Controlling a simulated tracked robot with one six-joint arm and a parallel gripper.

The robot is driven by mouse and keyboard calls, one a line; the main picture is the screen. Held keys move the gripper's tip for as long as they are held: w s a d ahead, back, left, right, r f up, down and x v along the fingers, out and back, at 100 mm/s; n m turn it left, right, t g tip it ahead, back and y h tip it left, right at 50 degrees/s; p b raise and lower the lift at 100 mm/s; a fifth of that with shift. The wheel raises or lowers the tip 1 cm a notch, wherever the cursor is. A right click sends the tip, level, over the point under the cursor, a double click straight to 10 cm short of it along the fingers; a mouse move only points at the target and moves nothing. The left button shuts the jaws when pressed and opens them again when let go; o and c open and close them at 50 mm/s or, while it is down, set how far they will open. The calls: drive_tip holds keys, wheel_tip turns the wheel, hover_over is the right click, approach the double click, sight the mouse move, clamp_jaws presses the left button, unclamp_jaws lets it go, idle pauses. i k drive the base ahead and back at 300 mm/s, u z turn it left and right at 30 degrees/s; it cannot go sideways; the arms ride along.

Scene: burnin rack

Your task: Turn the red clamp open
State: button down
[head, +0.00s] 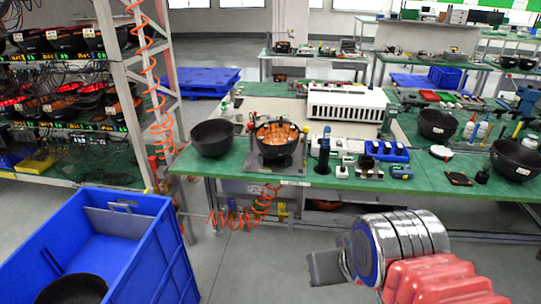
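A black round bowl-like housing with a copper-orange inside (277,138) sits in a fixture (283,165) near the front edge of the green workbench. Small red parts that look like a clamp (251,124) stand at the left of the housing; another small red spot is at its right. They are too small to tell whether the clamp is open or closed. My gripper (322,268) is at the lower right, in front of the bench and well apart from the fixture. It shows as a grey block, side on; its finger gap and anything held cannot be made out.
A blue bin (168,235) with a dark bowl inside stands at the lower left. A rack (130,80) with orange coiled hoses is behind it. An empty black bowl (212,137) is left of the fixture; tools and blue holders (387,151) are right.

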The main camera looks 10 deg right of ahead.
sight(250, 127)
drive_tip(key=i, duration=1)
